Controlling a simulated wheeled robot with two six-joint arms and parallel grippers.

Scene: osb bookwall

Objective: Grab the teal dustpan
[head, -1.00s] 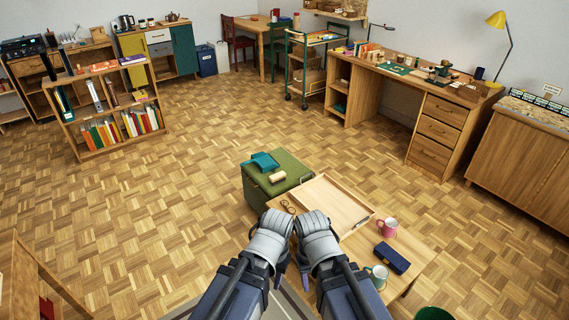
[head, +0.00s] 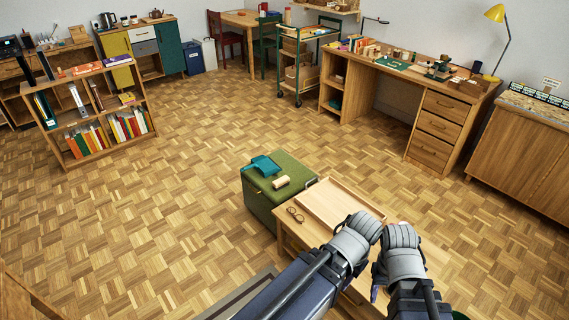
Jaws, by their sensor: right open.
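The teal dustpan (head: 262,165) lies on top of the green box-shaped seat (head: 260,200), toward its back left. A small pale wooden roll-like piece (head: 281,182) lies beside it. My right gripper (head: 377,284) is open, low over the wooden table, to the right of and nearer than the dustpan. My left gripper (head: 352,268) is just left of it; its fingers are hidden behind its wrist, so its opening does not show. Both grippers are well apart from the dustpan.
A low wooden table (head: 292,232) adjoins the green seat, with a wooden tray (head: 325,203) and glasses (head: 295,214) on it. A low bookshelf (head: 75,162) stands left. A desk (head: 440,128) and a trolley (head: 298,68) stand behind. The parquet floor (head: 180,200) left of the seat is clear.

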